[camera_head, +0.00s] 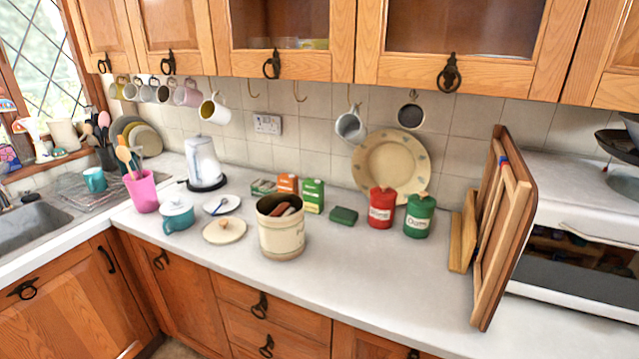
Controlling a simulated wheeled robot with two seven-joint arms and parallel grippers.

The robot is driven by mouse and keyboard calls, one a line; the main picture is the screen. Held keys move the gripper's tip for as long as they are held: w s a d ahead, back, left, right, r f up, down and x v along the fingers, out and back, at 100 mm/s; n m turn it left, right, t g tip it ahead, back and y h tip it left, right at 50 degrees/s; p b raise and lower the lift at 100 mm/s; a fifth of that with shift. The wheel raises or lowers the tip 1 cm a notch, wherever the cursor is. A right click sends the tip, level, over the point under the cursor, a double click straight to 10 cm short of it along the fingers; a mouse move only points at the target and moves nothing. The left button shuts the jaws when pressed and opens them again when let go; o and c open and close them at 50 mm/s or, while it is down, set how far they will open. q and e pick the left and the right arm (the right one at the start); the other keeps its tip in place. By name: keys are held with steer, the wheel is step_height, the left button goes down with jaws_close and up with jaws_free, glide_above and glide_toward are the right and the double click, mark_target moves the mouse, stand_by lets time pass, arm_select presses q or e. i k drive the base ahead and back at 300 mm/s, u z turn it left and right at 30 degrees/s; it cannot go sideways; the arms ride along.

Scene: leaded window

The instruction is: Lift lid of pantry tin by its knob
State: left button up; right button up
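A cream tin (283,236) with partly visible lettering stands open on the worktop, with brown and pale items showing inside its rim. A round cream lid (240,234) lies flat on the worktop just left of the tin, apart from it. A small tan knob (224,223) stands up from the lid's middle. Neither of my grippers is in view, and nothing is touching the lid or tin.
A teal pot (179,222) and a white dish (231,204) are behind and left of the lid. Small boxes (313,196), a red canister (380,216) and a green canister (418,224) stand behind and right. The worktop's front right (390,285) is clear. Wooden boards (505,230) lean farther right.

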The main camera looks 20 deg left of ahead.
mark_target(226, 230)
steer(key=u, duration=1.25)
steer(key=k, duration=0.6)
steer(key=u, duration=1)
steer(key=i, duration=1.65)
steer(key=z, duration=0.6)
